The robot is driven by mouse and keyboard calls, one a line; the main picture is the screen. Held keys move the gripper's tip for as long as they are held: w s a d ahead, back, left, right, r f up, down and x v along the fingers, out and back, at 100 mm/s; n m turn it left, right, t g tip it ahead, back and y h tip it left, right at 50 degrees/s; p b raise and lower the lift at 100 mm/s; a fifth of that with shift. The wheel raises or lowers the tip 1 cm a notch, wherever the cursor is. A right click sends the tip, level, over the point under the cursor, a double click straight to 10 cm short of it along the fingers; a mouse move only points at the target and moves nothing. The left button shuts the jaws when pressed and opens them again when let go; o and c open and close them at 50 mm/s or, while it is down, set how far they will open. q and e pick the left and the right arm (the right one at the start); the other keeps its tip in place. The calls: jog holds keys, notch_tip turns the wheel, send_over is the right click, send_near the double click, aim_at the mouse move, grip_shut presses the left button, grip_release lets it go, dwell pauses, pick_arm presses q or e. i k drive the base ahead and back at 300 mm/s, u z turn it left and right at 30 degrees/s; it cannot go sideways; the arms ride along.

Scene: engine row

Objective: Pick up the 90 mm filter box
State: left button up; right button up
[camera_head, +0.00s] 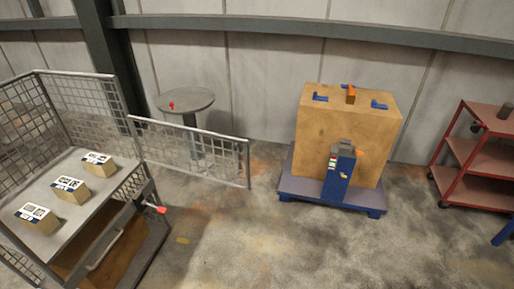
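Three small cardboard boxes with white and dark blue printed labels sit in a row on the grey shelf (88,215) of a wire mesh cage trolley at the left. The near box (41,226) is at the front left, the middle box (75,196) is behind it, and the far box (100,170) is at the back. The boxes stand apart from each other. The print is too small to read, so I cannot tell which one is the 90 mm filter box. Neither of my grippers is in view.
The trolley's mesh gate (195,150) stands open toward the right. A round table (186,100) holds a small red item. A large wooden crate (340,135) stands on a blue pallet (300,188). A red shelf cart (478,160) is at the right.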

aim_at(72, 191)
jog(key=z, duration=0.55)
jog(key=i, duration=3.2)
jog(key=u, duration=2.3)
jog(key=i, duration=0.7)
jog(key=u, duration=1.35)
